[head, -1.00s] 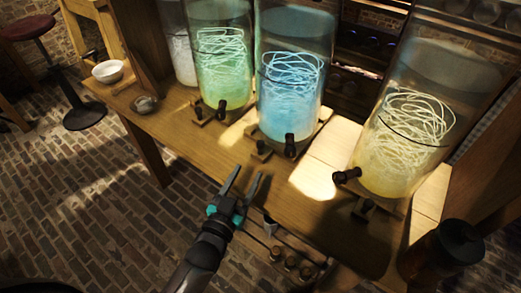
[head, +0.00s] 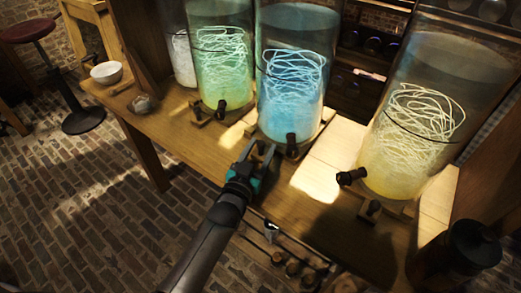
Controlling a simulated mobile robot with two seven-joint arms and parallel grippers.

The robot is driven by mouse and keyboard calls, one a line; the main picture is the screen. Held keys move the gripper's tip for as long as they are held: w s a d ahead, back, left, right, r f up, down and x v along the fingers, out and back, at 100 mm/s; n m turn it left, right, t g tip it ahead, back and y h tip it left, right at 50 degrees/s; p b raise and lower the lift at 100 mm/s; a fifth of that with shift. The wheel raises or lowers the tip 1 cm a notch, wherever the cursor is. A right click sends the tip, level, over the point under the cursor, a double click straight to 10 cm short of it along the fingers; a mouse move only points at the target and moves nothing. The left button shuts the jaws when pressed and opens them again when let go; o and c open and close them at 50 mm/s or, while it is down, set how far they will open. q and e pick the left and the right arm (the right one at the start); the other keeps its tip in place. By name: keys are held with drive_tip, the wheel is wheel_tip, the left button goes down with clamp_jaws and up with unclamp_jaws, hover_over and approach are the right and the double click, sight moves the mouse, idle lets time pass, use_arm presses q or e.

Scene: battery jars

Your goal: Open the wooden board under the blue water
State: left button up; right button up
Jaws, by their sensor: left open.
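The jar of blue water (head: 291,90) stands on the wooden counter between the green and yellow jars, with coiled pale strands inside and a dark tap (head: 291,146) low on its front. A wooden board (head: 327,114) lies under it, mostly hidden by the jar. My left gripper (head: 257,151) is open just in front of the board, left of the tap. Its fingers are at the place of the board's small dark knob, which they hide; I cannot tell whether they touch it. My right gripper is not in view.
The green jar (head: 222,75) stands left and the yellow jar (head: 413,120) right, each with a protruding tap. A white bowl (head: 106,73) sits at the counter's left. A dark canister (head: 462,255) is at lower right. The counter's front middle (head: 185,140) is clear.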

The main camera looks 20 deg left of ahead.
use_arm(q)
drive_tip(key=shift+c, duration=0.3)
clamp_jaws()
idle(1.1)
